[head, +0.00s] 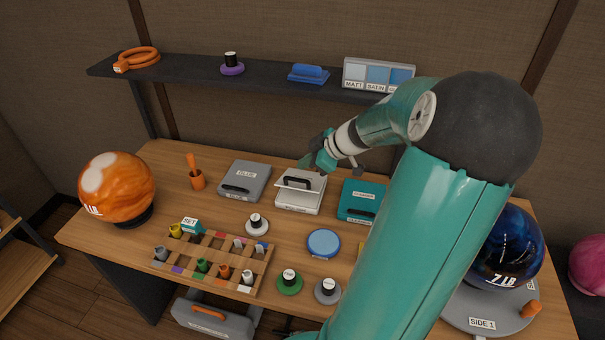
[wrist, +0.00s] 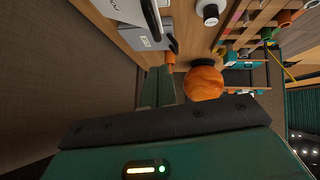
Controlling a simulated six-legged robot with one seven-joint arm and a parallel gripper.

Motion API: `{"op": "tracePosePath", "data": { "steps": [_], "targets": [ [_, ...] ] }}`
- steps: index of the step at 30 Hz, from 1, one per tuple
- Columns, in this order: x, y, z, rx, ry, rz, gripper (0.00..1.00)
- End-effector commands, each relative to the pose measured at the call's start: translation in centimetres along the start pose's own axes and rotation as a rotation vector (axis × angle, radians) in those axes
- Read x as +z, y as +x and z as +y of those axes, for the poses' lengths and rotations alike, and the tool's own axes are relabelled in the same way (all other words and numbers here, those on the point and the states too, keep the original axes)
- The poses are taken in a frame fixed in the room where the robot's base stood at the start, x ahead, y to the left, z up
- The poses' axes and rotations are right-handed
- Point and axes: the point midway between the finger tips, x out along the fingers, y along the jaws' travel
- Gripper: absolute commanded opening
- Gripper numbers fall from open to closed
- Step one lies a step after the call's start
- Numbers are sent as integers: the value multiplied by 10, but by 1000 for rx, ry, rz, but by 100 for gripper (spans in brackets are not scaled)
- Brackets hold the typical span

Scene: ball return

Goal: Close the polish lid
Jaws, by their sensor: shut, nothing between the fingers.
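A white case (head: 297,204) stands in the middle of the workbench, between a grey case marked GLUE and a teal case. My gripper (head: 307,163) is shut and empty, just behind and above the back edge of this lid. I cannot tell whether it touches the lid.
The grey GLUE case (head: 246,178) is left of the white case, the teal case (head: 360,198) right. An orange ball (head: 118,186), a rack of bottles (head: 213,262) and a blue round tin (head: 323,243) stand around. A dark shelf (head: 270,76) runs behind.

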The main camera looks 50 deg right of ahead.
Motion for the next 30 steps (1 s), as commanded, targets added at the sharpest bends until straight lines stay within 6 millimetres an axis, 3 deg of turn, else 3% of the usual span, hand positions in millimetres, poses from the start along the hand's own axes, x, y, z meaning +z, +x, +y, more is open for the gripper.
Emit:
{"op": "tracePosePath", "data": {
  "steps": [3, 9, 24, 30],
  "targets": [
    [-1, 25, -2, -6, -1, 5, 0],
    [21, 42, -1, -4, 0, 3, 0],
    [29, 48, -2, -4, -2, 2, 0],
    [44, 63, -25, -7, 4, 4, 0]
  ]
}}
